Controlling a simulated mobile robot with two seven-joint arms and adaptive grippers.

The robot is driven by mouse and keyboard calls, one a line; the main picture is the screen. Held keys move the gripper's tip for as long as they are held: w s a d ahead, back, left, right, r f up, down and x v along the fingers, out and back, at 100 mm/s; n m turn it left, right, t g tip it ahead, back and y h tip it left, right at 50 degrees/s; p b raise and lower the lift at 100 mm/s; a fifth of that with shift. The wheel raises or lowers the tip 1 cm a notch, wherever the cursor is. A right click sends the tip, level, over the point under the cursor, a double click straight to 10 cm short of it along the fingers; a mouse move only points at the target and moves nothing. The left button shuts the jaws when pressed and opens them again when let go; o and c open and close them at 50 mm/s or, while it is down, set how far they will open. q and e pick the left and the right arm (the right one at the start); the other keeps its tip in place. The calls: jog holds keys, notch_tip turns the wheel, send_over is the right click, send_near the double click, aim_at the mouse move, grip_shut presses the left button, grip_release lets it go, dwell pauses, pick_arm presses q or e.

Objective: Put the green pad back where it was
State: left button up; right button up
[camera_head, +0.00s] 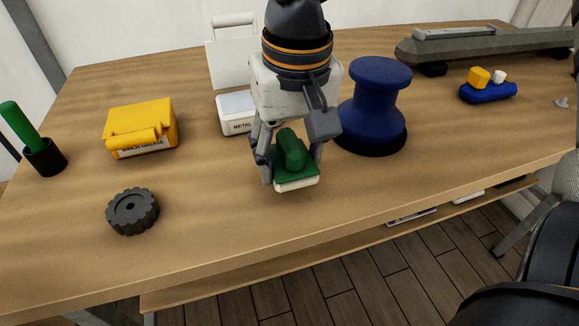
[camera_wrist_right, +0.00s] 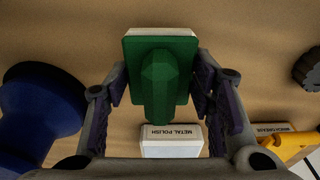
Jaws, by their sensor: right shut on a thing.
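The green pad (camera_head: 302,173) has a faceted green grip on top and a pale white underside. My right gripper (camera_head: 291,162) comes down from above and is shut on it, with a finger on each side. It is near the table's front half, in front of the white metal polish box (camera_head: 234,127). I cannot tell whether the underside touches the table. In the right wrist view the green pad (camera_wrist_right: 159,75) sits between the two fingers, and the metal polish box (camera_wrist_right: 171,146) shows below it. My left gripper is not in view.
A dark blue winch drum (camera_head: 376,105) stands close right of my right gripper. A yellow winch grease box (camera_head: 140,128), a dark gear (camera_head: 132,211) and a green-handled thing in a black cup (camera_head: 44,157) are left. A blue plane-like item (camera_head: 488,92) lies right. Bare wood (camera_head: 225,225) lies in front.

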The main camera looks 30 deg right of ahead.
aim_at(289, 172)
notch_tip(289, 172, down, 3)
jog(key=shift+w+f, duration=0.1)
jog(key=shift+f, duration=0.1)
jog(key=o, duration=1.2)
jog(key=r, duration=0.4)
jog(key=s+r, duration=0.1)
jog(key=r, duration=0.7)
jog(key=shift+s+a+r, duration=0.1)
jog(key=shift+s+a, duration=0.1)
jog(key=shift+s, duration=0.05)
